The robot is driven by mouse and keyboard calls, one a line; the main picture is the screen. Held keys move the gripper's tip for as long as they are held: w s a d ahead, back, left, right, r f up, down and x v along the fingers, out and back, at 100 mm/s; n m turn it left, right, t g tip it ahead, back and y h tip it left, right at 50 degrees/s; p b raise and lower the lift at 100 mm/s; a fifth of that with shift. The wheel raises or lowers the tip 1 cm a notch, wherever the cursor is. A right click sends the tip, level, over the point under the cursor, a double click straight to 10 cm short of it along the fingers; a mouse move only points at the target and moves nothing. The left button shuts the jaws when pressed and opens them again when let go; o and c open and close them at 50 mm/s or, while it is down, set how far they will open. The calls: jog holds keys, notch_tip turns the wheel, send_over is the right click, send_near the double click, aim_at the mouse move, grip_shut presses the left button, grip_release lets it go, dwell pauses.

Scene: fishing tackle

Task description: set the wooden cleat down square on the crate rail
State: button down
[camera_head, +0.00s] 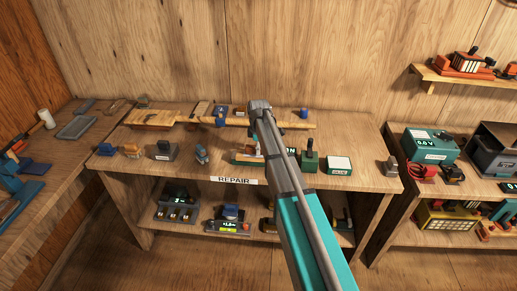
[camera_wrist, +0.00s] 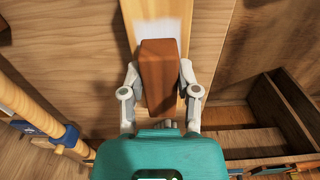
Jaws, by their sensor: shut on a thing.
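The wooden cleat (camera_wrist: 160,75) is a reddish-brown block in the middle of the wrist view. My gripper (camera_wrist: 159,78) is shut on it, with one pale finger on each side. A pale wooden strip (camera_wrist: 180,42), which looks like the crate rail, runs behind the cleat and has a white patch (camera_wrist: 155,28) at its upper part. The cleat overlaps the strip and looks roughly in line with it. I cannot tell whether they touch. In the head view, my arm hides the gripper's fingers and the cleat.
An open wooden box (camera_wrist: 298,105) stands at the right in the wrist view, and a pale rod (camera_wrist: 30,108) lies at the left. In the head view, a workbench (camera_head: 115,163) marked REPAIR holds several small devices. A wall shelf (camera_head: 440,78) is at the upper right.

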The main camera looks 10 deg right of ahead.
jog(key=shift+f+b, duration=0.45)
jog(key=shift+f, duration=0.05)
jog(key=shift+c, duration=1.3)
grip_release()
jog(key=shift+r, duration=0.1)
